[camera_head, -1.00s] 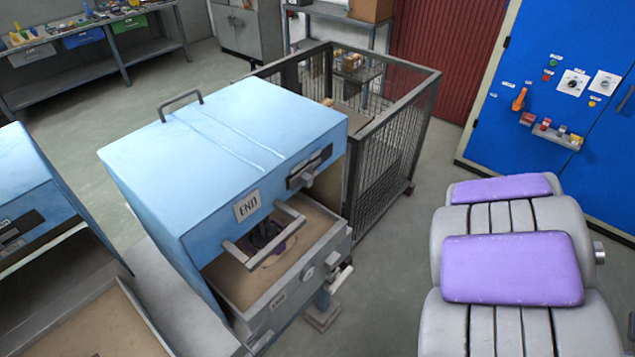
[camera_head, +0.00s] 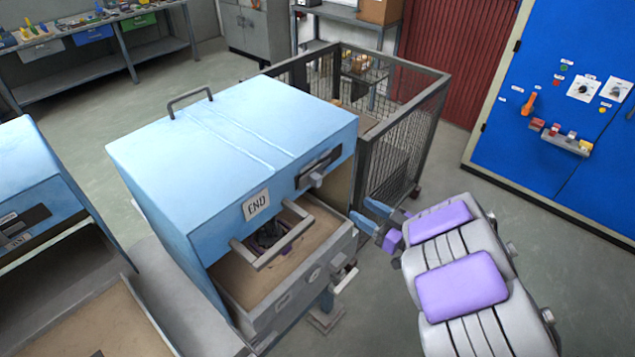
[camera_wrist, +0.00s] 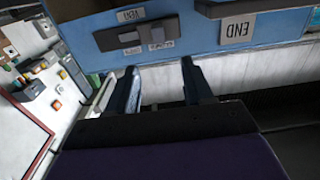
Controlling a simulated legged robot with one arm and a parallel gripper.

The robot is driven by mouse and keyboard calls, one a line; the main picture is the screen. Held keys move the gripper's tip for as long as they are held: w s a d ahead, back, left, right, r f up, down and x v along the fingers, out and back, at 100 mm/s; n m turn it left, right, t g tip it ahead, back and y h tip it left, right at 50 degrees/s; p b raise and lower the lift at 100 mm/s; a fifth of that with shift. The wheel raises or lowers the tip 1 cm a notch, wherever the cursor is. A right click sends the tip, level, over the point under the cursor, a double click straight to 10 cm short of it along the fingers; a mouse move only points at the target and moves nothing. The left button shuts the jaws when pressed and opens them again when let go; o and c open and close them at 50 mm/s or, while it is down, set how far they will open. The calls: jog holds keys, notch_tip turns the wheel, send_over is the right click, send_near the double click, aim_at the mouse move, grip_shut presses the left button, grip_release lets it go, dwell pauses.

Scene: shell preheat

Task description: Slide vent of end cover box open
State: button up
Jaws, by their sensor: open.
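The end cover box (camera_head: 235,135) is a light blue hood with an END label (camera_head: 256,203). Its vent is a dark slot with a grey knob (camera_head: 317,178) on the front face, right of the label. In the wrist view, the picture is upside down and the vent strip (camera_wrist: 108,40) lies above and beyond my fingers, with small labels around it. My gripper (camera_head: 364,213) shows blue fingers, lower right of the vent and apart from it. In the wrist view my gripper (camera_wrist: 160,78) is open with nothing between the fingers.
A mesh cage (camera_head: 400,135) stands behind, right of the box. Another blue box (camera_head: 35,185) is at the left. A blue cabinet (camera_head: 575,90) is at the right, with floor between.

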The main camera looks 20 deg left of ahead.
aim_at(320, 182)
jog(key=b+x, duration=0.2)
jog(key=x, duration=1.1)
jog(key=shift+w+a, duration=0.2)
jog(key=shift+a, duration=0.15)
jog(key=shift+w+a+r+b, duration=0.2)
jog(key=shift+w+a+b, duration=0.1)
jog(key=shift+w+a, duration=0.1)
jog(key=shift+a, duration=0.1)
jog(key=shift+a+f, duration=0.1)
jog(key=shift+a, duration=0.1)
jog(key=c, duration=0.4)
grip_shut()
jog(key=shift+d, duration=0.1)
